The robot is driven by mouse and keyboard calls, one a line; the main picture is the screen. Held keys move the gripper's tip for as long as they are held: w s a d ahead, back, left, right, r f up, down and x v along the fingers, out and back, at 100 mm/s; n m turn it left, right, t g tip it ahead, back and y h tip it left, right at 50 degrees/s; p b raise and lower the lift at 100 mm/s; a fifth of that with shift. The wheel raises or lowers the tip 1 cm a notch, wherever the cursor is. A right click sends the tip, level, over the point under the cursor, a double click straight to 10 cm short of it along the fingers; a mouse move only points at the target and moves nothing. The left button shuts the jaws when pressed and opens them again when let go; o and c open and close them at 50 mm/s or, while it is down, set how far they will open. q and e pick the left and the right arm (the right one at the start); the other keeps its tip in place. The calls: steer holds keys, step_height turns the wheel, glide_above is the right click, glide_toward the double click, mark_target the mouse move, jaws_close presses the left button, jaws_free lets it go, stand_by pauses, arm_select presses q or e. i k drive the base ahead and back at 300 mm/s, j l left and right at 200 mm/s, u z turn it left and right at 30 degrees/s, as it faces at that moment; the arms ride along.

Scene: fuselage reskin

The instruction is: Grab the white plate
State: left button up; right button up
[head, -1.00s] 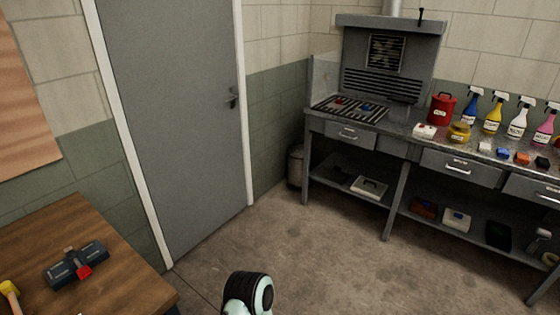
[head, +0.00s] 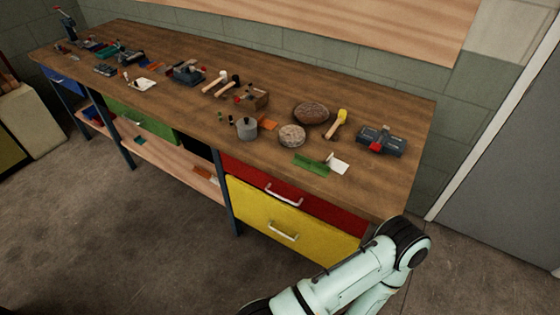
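A small white flat piece (head: 338,163) lies on the right part of the wooden workbench, close to its front edge, beside a green flat piece (head: 311,165). Another white flat item (head: 145,84) lies farther left on the same bench, with a dark thing on or beside it. I cannot tell which of these is the white plate. Neither gripper is in view. A mint-green link of one of my arms shows at the bottom right, in front of the bench and apart from both white items.
The long wooden bench (head: 395,190) also holds a grey pot (head: 246,128), round stone-like pieces (head: 311,113), mallets and a dark block tool (head: 381,140). Red and yellow drawers (head: 290,224) face me below. The floor (head: 130,225) in front is clear.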

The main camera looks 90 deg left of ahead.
mark_target(341, 167)
steer(key=u, duration=1.8)
